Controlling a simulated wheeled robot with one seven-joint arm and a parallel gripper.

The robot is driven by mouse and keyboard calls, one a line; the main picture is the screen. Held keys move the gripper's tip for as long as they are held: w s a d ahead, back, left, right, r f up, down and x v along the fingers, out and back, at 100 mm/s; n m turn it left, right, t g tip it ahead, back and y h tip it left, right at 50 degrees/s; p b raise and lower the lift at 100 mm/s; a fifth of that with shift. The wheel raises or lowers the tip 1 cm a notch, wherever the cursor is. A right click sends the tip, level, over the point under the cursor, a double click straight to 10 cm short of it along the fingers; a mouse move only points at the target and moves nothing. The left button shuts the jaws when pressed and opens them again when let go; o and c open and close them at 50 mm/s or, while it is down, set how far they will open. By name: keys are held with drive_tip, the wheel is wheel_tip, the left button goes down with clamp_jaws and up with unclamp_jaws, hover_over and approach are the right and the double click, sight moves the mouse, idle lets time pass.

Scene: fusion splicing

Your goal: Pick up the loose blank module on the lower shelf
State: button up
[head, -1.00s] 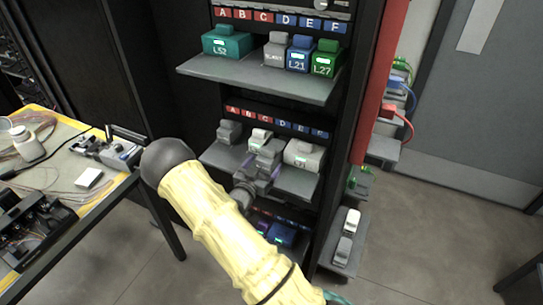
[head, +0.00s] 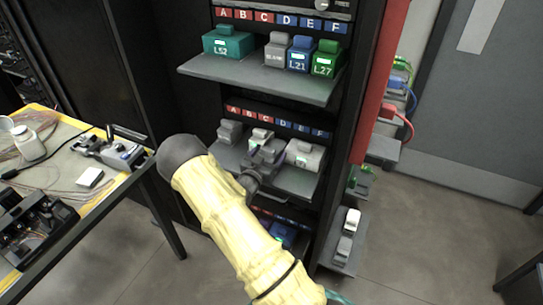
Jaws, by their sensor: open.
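The lower shelf (head: 292,182) of the rack carries a plain grey module (head: 229,132) at the left, under A. A grey module with a pale top (head: 261,137) stands near the middle, and a larger pale grey module with a green-lit label (head: 304,155) is at the right. I cannot tell which one is the loose blank. My gripper (head: 263,156) is open at the shelf's front, before the middle module and left of the large pale one. It partly hides the middle module, and contact is unclear.
The upper shelf (head: 255,83) juts out above with a teal LS2 module (head: 228,43), a grey blank module (head: 277,50), a blue L21 (head: 299,54) and a green L27 (head: 326,58). A cluttered workbench (head: 105,190) stands left; a red post (head: 382,80) borders the rack.

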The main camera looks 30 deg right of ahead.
idle(0.3)
drive_tip(key=c, duration=1.1)
wheel_tip(320, 180, up, 10)
drive_tip(key=shift+r+p, duration=0.1)
drive_tip(key=shift+p, duration=0.2)
drive_tip(key=shift+s+d, duration=0.1)
drive_tip(key=shift+d, duration=0.05)
